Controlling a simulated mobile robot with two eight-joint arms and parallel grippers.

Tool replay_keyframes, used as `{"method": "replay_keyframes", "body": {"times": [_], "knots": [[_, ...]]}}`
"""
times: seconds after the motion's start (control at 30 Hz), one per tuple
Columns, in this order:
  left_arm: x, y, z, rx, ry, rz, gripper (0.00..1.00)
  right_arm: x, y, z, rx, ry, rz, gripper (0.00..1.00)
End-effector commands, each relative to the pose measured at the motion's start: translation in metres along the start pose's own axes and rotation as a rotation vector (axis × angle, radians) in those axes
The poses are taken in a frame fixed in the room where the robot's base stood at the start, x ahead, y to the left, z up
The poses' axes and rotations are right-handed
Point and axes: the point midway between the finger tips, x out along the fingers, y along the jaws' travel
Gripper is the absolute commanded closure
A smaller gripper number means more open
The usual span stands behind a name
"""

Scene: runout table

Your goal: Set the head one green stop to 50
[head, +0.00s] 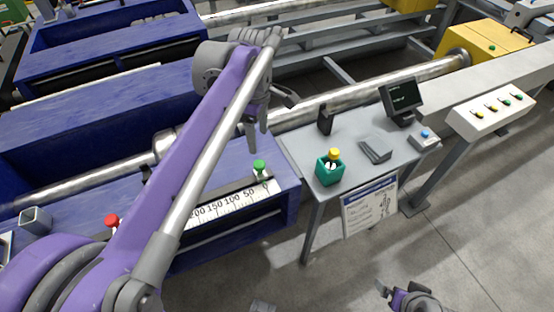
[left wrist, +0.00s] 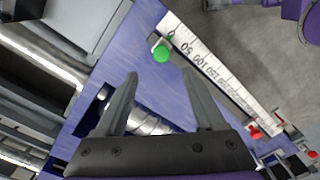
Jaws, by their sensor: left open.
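The green stop (head: 259,167) stands on the rail behind the white number scale (head: 232,201), at its right end. It is between the 0 and 50 marks, nearer 0. My left gripper (head: 257,138) is open and empty, pointing down just above the green stop. In the left wrist view the green knob (left wrist: 161,53) shows just past the gap between the two fingertips (left wrist: 160,73), not held. A red stop (head: 111,220) stands further left, partly near my arm. My right gripper (head: 402,294) is low at the bottom edge, its jaws unclear.
A button panel (head: 490,112) is further right. The floor in front is open.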

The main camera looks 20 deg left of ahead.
Motion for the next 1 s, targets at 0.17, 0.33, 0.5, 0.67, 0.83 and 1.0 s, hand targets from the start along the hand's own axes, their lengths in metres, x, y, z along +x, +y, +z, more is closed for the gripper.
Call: {"method": "replay_keyframes", "body": {"times": [0.17,0.33,0.5,0.67,0.83,1.0], "knots": [[0.027,0.000,0.000,0.000,0.000,0.001,0.29,0.003,0.000,0.002,0.000,-0.001,0.000,0.00],[0.061,0.000,0.000,0.002,0.000,0.001,0.29,0.007,0.000,0.004,0.000,-0.003,0.000,0.00],[0.087,0.000,0.000,0.002,0.000,0.002,0.29,0.010,0.000,0.006,0.000,-0.004,0.000,0.00],[0.101,0.000,0.000,0.002,0.000,0.002,0.29,0.011,0.000,0.007,0.000,-0.004,0.000,0.00],[0.104,0.000,0.000,0.003,0.000,0.002,0.29,0.011,0.000,0.007,0.000,-0.004,0.000,0.00],[0.103,0.000,0.000,0.003,0.000,0.002,0.31,0.011,0.000,0.007,0.000,-0.004,0.000,0.00]]}}
